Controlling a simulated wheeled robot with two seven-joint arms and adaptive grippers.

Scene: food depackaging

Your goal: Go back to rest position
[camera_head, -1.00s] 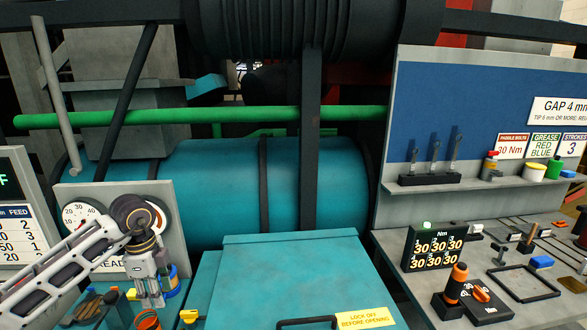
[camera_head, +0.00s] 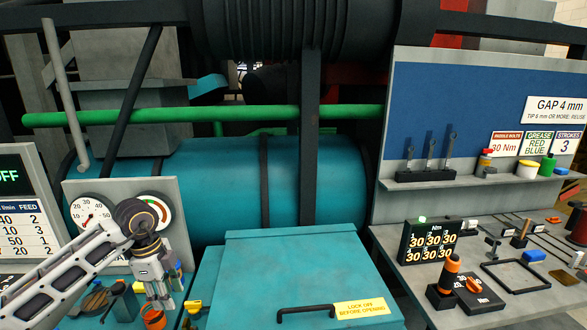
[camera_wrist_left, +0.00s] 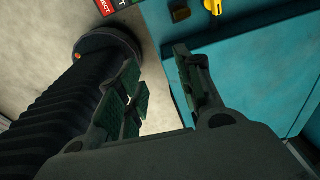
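My left gripper (camera_head: 160,300) hangs at the end of my left arm, pointing down, at the lower left of the head view. It is in front of the gauge panel and above the teal surface with an orange-rimmed cup. In the left wrist view its two fingers (camera_wrist_left: 165,95) stand apart with nothing between them, so it is open and empty. A black ribbed hose (camera_wrist_left: 60,120) runs close beside the left finger in that view. My right gripper is in neither view.
A teal hatch (camera_head: 300,270) with a black handle (camera_head: 305,311) fills the centre front. A yellow lever (camera_head: 193,306) stands left of it. A bench at right holds a torque display (camera_head: 429,241), an orange-handled tool (camera_head: 451,268) and a black frame (camera_head: 516,276). A green pipe (camera_head: 200,116) crosses behind.

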